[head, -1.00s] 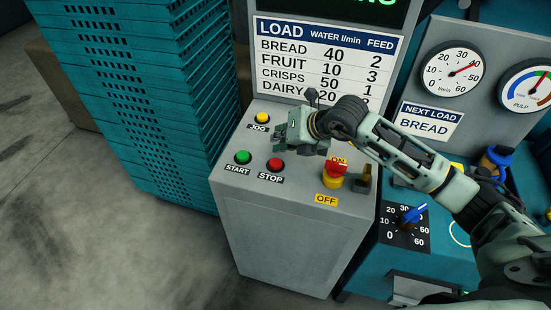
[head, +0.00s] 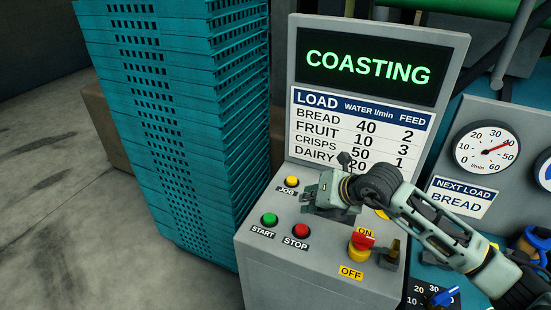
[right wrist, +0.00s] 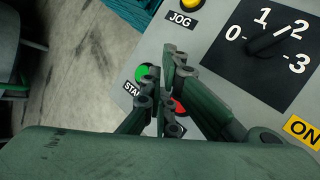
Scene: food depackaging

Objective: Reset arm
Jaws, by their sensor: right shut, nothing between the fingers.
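My right gripper (head: 310,196) reaches in from the right over the grey control panel (head: 315,290) in the head view. It is shut and empty, beside the yellow JOG button (head: 291,181). In the right wrist view its closed fingers (right wrist: 172,72) hang above the panel and partly cover the red STOP button (right wrist: 179,107). The green START button (right wrist: 146,72) shows left of them. A black 0–3 dial (right wrist: 268,42) has its pointer toward 2; in the head view my gripper mostly hides it. My left gripper is not in view.
A screen (head: 368,67) reads COASTING above a load chart (head: 360,125). A red-and-yellow ON/OFF switch (head: 361,247) stands right of STOP (head: 301,230). A tall stack of teal crates (head: 190,130) stands left. A gauge (head: 487,147) and blue knob (head: 443,296) are at right.

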